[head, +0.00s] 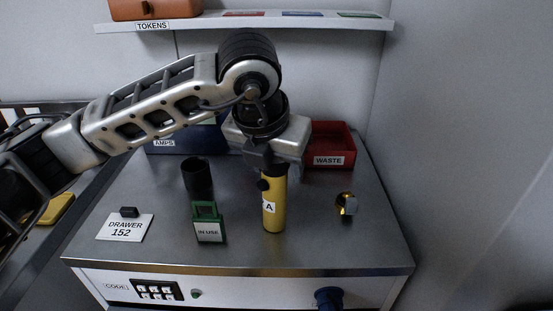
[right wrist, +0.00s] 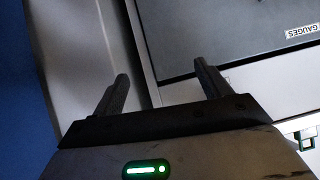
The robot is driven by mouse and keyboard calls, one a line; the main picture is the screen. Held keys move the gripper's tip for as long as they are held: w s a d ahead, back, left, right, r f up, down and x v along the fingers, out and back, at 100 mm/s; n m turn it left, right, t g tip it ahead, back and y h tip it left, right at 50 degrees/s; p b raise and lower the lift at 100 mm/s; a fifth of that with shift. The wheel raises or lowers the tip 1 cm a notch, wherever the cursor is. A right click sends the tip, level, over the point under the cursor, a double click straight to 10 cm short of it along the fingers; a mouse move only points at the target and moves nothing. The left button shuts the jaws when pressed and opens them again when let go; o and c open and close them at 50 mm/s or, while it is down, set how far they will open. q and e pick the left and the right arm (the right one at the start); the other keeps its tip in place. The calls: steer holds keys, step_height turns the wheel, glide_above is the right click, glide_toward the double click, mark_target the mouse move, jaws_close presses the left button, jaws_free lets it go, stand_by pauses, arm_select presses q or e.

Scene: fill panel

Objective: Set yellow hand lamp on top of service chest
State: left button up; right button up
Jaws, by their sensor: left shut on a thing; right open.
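The yellow hand lamp (head: 274,210), marked with an "A" label, stands upright on the grey top of the service chest (head: 320,245). My left gripper (head: 270,165) comes down from above and is shut on the lamp's upper end. The lamp's base appears to touch the chest top, though the exact contact is hard to tell. My right gripper (right wrist: 160,90) shows only in the right wrist view. It is open and empty, near a pale panel edge and a dark surface with a "GAUGES" label (right wrist: 301,31).
On the chest top are a black cup (head: 197,178), a green "IN USE" tag (head: 208,222), a "DRAWER 152" card (head: 125,228) and a brass fitting (head: 347,204). A red "WASTE" bin (head: 330,145) and a blue "AMPS" bin (head: 185,140) stand behind. A shelf (head: 300,22) hangs above.

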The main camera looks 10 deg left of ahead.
arm_select(q)
steer(key=shift+f+b, duration=0.15)
steer(key=shift+b, duration=0.15)
steer(key=o, duration=1.2)
steer(key=shift+c, duration=0.2)
steer(key=shift+r+p, duration=0.35)
steer(key=v, duration=1.1)
steer(key=shift+s+r+b, duration=0.25)
steer(key=shift+r+b, duration=0.05)
steer(key=shift+b, duration=0.1)
